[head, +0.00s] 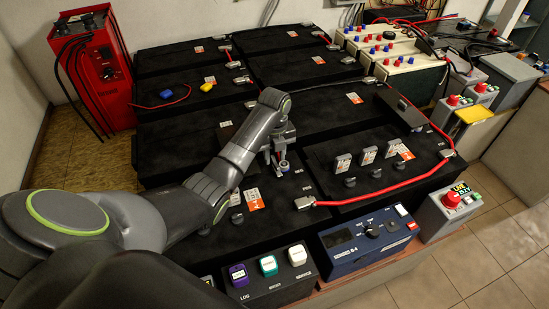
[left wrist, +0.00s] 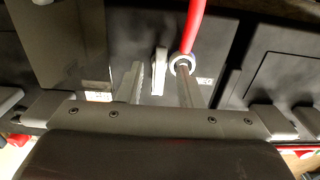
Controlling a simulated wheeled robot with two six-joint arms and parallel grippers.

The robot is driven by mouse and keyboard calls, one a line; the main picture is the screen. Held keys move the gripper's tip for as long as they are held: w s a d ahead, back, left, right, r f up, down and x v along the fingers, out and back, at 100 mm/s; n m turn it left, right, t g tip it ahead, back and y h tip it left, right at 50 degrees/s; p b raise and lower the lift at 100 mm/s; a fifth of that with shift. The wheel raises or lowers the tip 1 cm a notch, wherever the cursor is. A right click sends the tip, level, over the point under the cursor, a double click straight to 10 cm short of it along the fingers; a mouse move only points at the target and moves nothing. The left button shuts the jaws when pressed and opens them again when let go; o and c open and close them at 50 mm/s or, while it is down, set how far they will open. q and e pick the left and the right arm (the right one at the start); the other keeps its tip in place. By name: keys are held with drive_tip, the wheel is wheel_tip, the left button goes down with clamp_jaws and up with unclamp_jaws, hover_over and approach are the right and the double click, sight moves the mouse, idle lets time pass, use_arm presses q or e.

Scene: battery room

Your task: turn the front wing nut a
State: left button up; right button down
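My left gripper (head: 281,165) points down over the black battery in the middle of the head view. In the left wrist view its two grey fingers (left wrist: 160,88) are apart. A narrow upright grey piece (left wrist: 158,72), which looks like the wing nut seen edge-on, stands between them. I cannot tell whether either finger touches it. A round metal ring (left wrist: 182,63) at the end of a red cable (left wrist: 193,25) lies beside the right finger. In the head view the gripper hides the nut. My right gripper is not in view.
A red cable (head: 385,193) crosses the front right battery. Grey tags (head: 368,155) and dark knobs stand on that battery. A blue instrument box (head: 367,240) and a black box with coloured switches (head: 268,283) stand at the front. A red charger (head: 95,65) stands at the back left.

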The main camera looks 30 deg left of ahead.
use_arm(q)
drive_tip(key=shift+f, duration=0.55)
clamp_jaws()
